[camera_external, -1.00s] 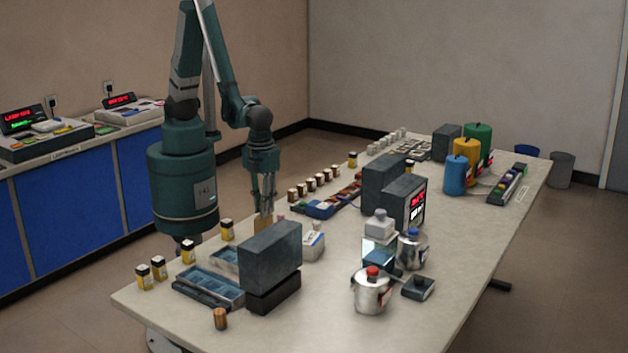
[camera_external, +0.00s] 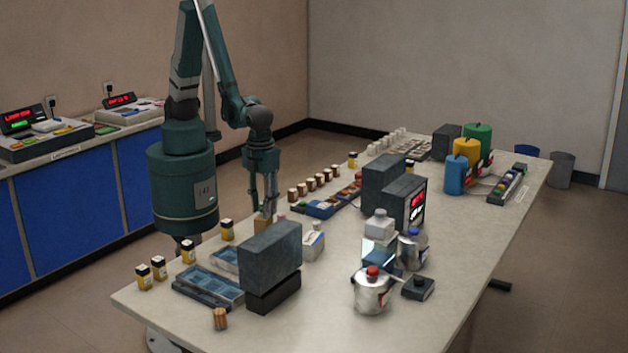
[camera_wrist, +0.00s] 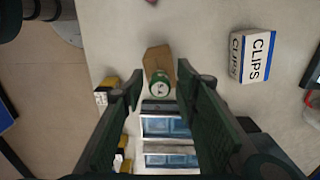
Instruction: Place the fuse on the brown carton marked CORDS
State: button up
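A small brown carton (camera_external: 263,222) stands on the table behind the dark grey block; no lettering on it is readable. It also shows in the wrist view (camera_wrist: 157,57). A short round piece with a green rim and pale marked end (camera_wrist: 159,84), seemingly the fuse, overlaps the carton's near edge in the wrist view. I cannot tell whether it rests on the carton. My gripper (camera_wrist: 160,74) points down with its fingers apart on either side of this piece, with gaps showing. In the external view my gripper (camera_external: 268,208) is right over the carton, and the fuse cannot be made out.
A white box marked CLIPS (camera_wrist: 252,56) stands right of the carton in the wrist view. A tall dark grey block (camera_external: 270,257) and blue trays (camera_external: 208,288) are close by. Yellow-black cylinders (camera_external: 188,252) line the left edge.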

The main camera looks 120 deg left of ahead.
notch_tip(320, 180, up, 12)
jog(key=shift+p, duration=0.35)
dwell(0.5)
jog(key=shift+r, duration=0.1)
dwell(0.6)
jog(key=s+a+r+n+t, duration=0.7)
jog(key=s+a+r+n, duration=0.6)
jog(key=a+r+n, duration=0.3)
jog(key=shift+r+n, duration=0.55)
jog(key=shift+n, duration=0.45)
